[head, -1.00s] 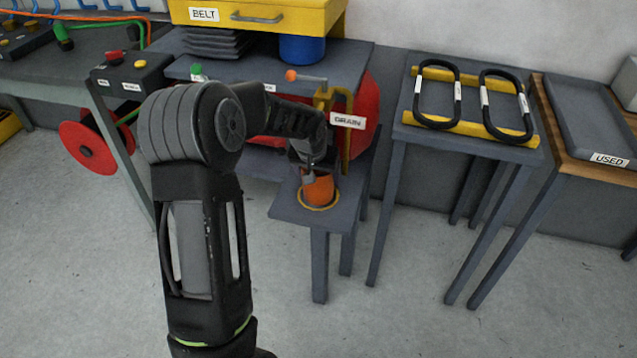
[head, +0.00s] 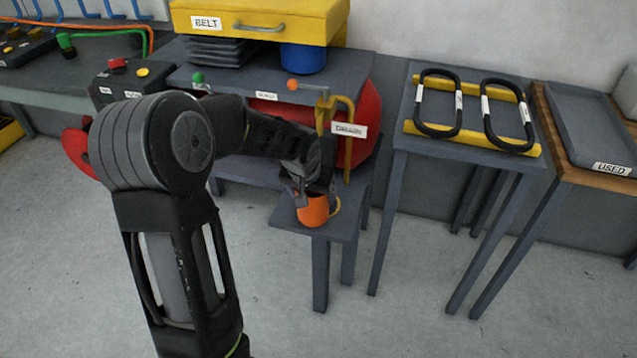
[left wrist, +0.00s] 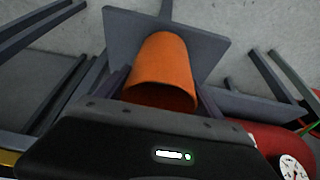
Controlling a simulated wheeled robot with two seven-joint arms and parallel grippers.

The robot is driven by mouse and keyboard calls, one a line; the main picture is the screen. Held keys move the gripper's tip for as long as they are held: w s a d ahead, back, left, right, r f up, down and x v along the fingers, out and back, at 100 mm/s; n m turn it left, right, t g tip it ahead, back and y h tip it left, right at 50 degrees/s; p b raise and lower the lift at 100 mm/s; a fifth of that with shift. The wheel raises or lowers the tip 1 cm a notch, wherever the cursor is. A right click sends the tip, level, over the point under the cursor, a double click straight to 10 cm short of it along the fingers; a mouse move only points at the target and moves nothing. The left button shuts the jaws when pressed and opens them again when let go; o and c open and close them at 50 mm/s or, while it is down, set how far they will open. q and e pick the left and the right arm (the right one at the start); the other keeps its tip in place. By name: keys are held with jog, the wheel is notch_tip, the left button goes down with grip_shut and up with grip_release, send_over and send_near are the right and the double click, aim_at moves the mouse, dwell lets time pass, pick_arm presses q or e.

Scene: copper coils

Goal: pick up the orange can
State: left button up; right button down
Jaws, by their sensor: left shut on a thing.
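Whether the can's base touches the stand cannot be told. My right gripper is in neither view.
A grey table (head: 472,152) with two black belts stands to the right. The floor in front is clear.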

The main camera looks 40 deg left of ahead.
pick_arm(q)
jog(key=s+d, duration=0.4)
jog(key=s, duration=0.7)
jog(key=shift+s+b, duration=0.35)
jog(key=shift+b, duration=0.1)
jog(key=w+d+r+m, duration=0.2)
jog(key=w+d+r, duration=0.3)
jog(key=w+d, duration=0.2)
jog(key=w+d+r+m+h, duration=0.1)
jog(key=w+d+r, duration=0.4)
jog(key=w+d, duration=0.3)
jog(key=shift+w+d+r+m, duration=0.2)
jog(key=shift+d+m, duration=0.2)
jog(key=shift+d, duration=0.55)
jog(key=shift+d, duration=0.1)
